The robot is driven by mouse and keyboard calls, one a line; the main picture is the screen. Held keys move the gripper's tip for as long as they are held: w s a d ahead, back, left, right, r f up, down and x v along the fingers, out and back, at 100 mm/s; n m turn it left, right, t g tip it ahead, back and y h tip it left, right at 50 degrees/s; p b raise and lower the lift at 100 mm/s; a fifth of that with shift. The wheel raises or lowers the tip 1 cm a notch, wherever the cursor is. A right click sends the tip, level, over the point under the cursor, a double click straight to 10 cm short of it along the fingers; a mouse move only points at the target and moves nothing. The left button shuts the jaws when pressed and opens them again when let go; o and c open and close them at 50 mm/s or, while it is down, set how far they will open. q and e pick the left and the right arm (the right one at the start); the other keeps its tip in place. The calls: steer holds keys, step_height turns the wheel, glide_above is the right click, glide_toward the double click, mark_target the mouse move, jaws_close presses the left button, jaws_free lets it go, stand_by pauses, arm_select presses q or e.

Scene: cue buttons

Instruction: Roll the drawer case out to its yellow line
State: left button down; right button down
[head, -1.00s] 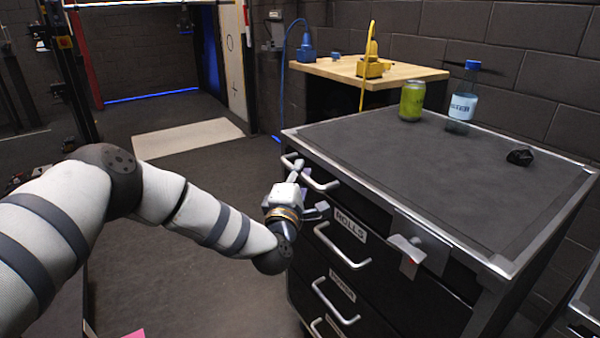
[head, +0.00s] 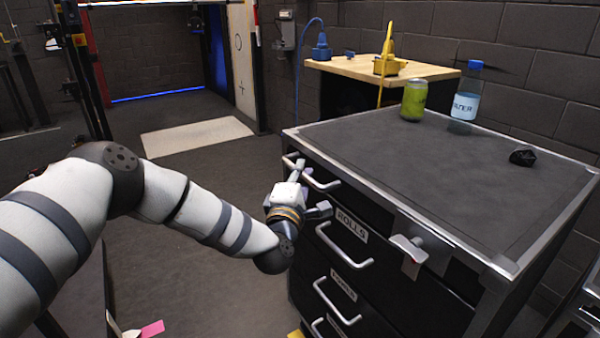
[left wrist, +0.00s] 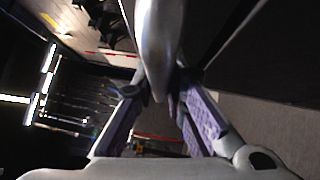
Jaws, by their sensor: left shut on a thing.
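The black drawer case (head: 440,165) with a grey top and metal edges fills the right of the head view. Its front has several drawers with bar handles and labels, one reading ROLLS (head: 351,224). My left gripper (head: 300,180) is at the case's upper left front corner, shut on a metal handle (head: 291,160). In the left wrist view the shiny bar (left wrist: 158,45) passes between the purple-padded fingers (left wrist: 158,105). My right gripper is out of view.
A green can (head: 413,100), a labelled bottle (head: 466,95) and a black lump (head: 522,156) stand on the case. A wooden-topped table (head: 350,68) is behind it. A pale mat (head: 197,137) and open floor lie to the left. A pink piece (head: 152,328) lies at the bottom.

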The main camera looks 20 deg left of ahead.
arm_select(q)
steer(key=c, duration=1.6)
jaws_free()
steer(key=s+d+f, duration=0.1)
steer(key=s, duration=1)
steer(key=shift+s+d+f, duration=0.3)
steer(key=shift+s, duration=0.1)
